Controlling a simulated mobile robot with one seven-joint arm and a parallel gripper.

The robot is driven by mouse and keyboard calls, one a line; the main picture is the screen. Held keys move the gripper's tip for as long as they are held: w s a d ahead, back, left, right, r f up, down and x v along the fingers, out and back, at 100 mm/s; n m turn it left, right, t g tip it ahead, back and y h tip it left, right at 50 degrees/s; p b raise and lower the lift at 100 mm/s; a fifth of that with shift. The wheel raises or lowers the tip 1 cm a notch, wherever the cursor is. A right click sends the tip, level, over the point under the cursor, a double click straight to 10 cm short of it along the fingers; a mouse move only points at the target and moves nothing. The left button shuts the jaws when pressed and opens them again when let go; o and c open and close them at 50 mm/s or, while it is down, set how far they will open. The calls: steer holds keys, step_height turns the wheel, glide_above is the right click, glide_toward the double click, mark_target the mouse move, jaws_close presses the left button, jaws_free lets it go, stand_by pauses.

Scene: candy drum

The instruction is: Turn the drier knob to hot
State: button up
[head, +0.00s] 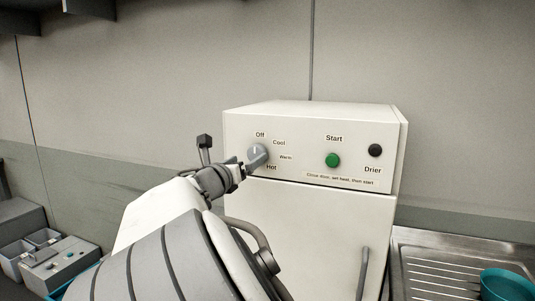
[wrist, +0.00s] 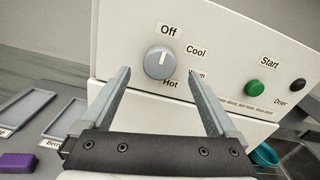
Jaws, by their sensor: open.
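The drier (head: 300,200) is a white box with a front panel. Its grey knob (head: 257,155) sits at the panel's left, with Off, Cool, Warm and Hot printed around it. In the wrist view the pointer line on the knob (wrist: 159,63) points up toward Off. My gripper (wrist: 158,82) is open, with one finger at the knob's lower left and the other at its lower right. Nothing is between the fingers. In the head view my gripper (head: 244,167) is close to the knob and partly overlaps it; I cannot tell if they touch.
A green Start button (head: 332,160) and a black round knob or lamp (head: 375,150) are right of the knob. The drier door handle (head: 363,274) is below. A metal draining board (head: 440,262) with a teal bowl (head: 507,284) is at right. Grey trays (head: 42,238) are at left.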

mark_target(255, 154)
steer(key=shift+p+x, duration=0.3)
steer(key=shift+x, duration=2.1)
steer(key=c, duration=1.4)
